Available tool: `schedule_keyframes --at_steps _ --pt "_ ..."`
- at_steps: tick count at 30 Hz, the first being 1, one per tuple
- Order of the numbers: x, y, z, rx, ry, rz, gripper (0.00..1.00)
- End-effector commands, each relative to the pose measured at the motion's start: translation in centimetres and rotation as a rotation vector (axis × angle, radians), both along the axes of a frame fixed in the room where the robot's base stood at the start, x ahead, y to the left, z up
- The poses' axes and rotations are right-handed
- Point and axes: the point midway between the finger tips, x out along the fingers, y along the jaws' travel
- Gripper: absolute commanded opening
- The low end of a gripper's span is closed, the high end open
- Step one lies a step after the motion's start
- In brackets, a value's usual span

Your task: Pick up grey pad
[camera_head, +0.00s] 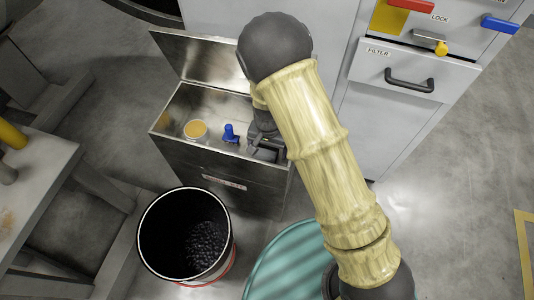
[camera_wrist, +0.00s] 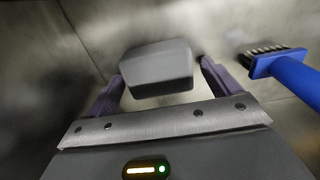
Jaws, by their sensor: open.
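The grey pad (camera_wrist: 157,68) is a small, dark grey block with rounded edges, seen in the wrist view ahead of my gripper. My gripper (camera_wrist: 160,80) is open, with one finger on each side of the pad, and a gap shows between the pad and the right finger. In the head view my gripper (camera_head: 265,145) reaches into the right end of an open metal box (camera_head: 222,172). The pad cannot be clearly told apart there, as my gripper and arm cover that corner.
A blue-handled brush (camera_wrist: 290,72) lies to the right in the wrist view; its blue handle (camera_head: 230,133) also shows in the box. A round tin with an orange top (camera_head: 195,130) stands further left. The box lid (camera_head: 205,58) is raised. A black bucket (camera_head: 185,235) stands in front.

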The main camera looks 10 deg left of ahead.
Motion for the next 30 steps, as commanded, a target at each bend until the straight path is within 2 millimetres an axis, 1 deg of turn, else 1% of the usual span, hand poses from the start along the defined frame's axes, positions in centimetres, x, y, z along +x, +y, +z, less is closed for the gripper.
schedule_keyframes --at_steps 10,11,12,14,15,17,18,26,30 --pt "0.0 0.0 0.0 0.000 0.000 0.000 0.89" --pt "0.0 0.0 0.0 0.000 0.000 0.000 0.85" --pt "0.0 0.0 0.0 0.000 0.000 0.000 0.77" --pt "0.0 0.0 0.0 0.000 0.000 0.000 0.66" --pt "0.0 0.0 0.0 0.000 0.000 0.000 0.58" --pt "0.0 0.0 0.0 0.000 0.000 0.000 0.46" --pt "0.0 0.0 0.0 0.000 0.000 0.000 0.42" --pt "0.0 0.0 0.2 0.000 0.000 0.000 0.41" --pt "0.0 0.0 1.4 0.001 -0.001 0.001 0.41"
